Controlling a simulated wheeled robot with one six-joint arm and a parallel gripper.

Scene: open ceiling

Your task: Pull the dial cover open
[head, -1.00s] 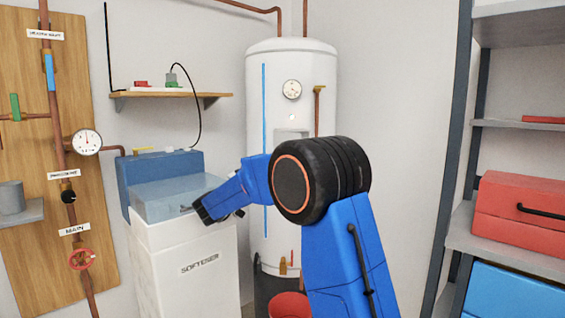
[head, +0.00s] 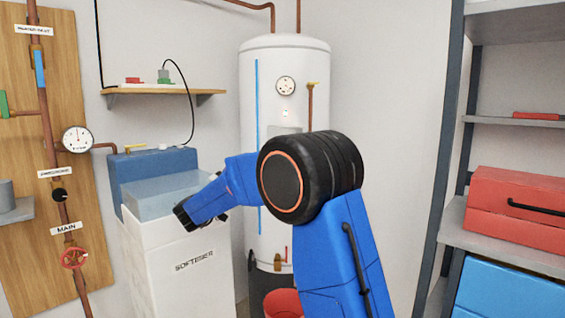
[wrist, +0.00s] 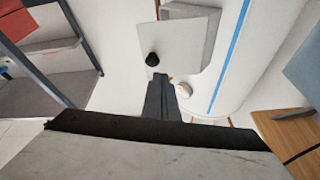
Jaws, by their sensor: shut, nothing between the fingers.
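The dial cover (wrist: 178,38) appears to be the pale plate with a black knob (wrist: 152,59) on the front of the white tank; the wrist view shows it, tilted, with a grey side face. In the head view a grey panel (head: 290,130) on the tank is partly hidden behind my arm. My gripper (wrist: 161,78) is shut and empty, its dark fingers pointing toward the knob; I cannot tell whether they touch it.
The softener (head: 190,265) stands left of the tank (head: 285,60). A round gauge (head: 286,86) is above the panel. A pipe board (head: 60,150) is at left, a shelf rack (head: 450,220) at right. A red bucket (head: 283,303) sits low by the tank.

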